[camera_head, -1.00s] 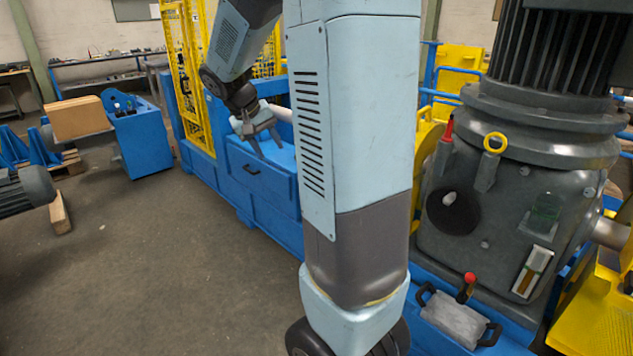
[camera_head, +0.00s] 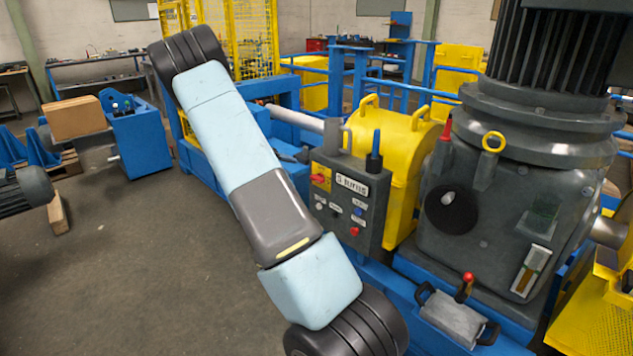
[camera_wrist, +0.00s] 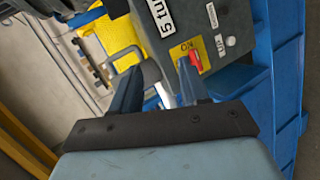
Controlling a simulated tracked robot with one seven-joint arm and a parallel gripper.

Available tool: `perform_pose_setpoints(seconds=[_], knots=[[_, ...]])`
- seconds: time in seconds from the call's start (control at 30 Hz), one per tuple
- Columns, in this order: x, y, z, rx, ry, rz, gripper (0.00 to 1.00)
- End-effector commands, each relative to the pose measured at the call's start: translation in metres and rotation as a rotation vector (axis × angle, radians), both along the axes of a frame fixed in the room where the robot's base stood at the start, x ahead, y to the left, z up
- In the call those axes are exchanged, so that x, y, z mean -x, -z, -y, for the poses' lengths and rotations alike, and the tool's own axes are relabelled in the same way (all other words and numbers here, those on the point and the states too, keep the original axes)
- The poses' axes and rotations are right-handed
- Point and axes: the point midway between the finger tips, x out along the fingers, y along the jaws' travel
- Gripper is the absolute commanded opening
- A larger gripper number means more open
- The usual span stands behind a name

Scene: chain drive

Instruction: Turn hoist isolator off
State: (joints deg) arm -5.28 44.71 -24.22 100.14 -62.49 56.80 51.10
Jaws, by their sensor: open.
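My gripper (camera_wrist: 159,70) is open and empty. In the wrist view the right finger's tip lies just left of the handle and overlaps the plate in the picture; I cannot tell whether it touches. The handle is not between the fingers.
The panel also carries smaller buttons (camera_head: 359,211), including a red one (camera_head: 354,231). A yellow guard (camera_head: 400,150) with handles stands behind it, and a large grey motor housing (camera_head: 520,200) stands to the right. Open floor (camera_head: 150,270) lies at left.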

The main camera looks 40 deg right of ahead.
Motion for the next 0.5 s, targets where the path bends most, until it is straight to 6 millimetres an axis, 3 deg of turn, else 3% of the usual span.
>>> perform_pose_setpoints(seconds=[0.5], knots=[[-0.063, 0.127, 0.053, 0.336, -0.185, -0.119, 0.45]])
